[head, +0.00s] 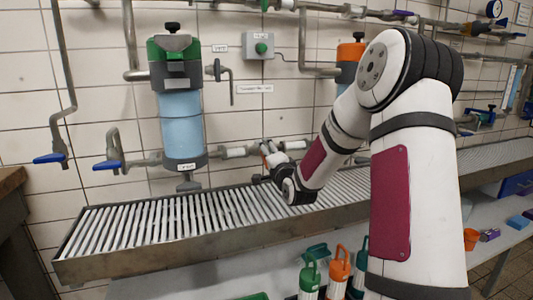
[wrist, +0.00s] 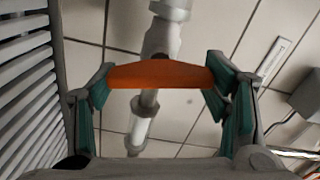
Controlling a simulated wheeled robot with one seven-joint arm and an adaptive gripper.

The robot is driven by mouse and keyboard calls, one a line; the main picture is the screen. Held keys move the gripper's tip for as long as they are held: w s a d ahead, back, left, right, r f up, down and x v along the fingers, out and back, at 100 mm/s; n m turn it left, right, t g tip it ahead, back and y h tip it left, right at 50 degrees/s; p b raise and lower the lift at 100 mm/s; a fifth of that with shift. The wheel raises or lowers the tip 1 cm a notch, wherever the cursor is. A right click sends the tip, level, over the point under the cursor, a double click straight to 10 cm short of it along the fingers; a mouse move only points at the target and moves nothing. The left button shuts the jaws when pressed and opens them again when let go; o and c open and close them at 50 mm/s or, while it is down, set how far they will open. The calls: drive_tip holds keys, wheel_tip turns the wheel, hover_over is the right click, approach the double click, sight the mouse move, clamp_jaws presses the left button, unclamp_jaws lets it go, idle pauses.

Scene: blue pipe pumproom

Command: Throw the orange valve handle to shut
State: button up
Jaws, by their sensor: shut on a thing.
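The orange valve handle (wrist: 160,75) lies between the two green-padded fingers of my gripper (wrist: 158,88) in the wrist view. The fingers are shut on its two ends. The handle crosses the grey pipe (wrist: 144,122) behind it, roughly at right angles in that view. In the head view my gripper (head: 268,157) is at the pipe to the right of the blue cylinder, above the slatted trough. Only a small bit of orange shows there, and my arm and gripper hide most of the valve.
The blue filter cylinder (head: 181,125) stands left of my gripper on the tiled wall. The slatted metal trough (head: 160,225) runs below. Blue-handled taps (head: 107,164) are at the left. A box with a green button (head: 258,46) is above.

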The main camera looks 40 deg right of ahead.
drive_tip(key=shift+m+p, duration=0.65)
drive_tip(key=shift+m, duration=0.85)
drive_tip(key=o, duration=1.2)
drive_tip(key=v, duration=1.2)
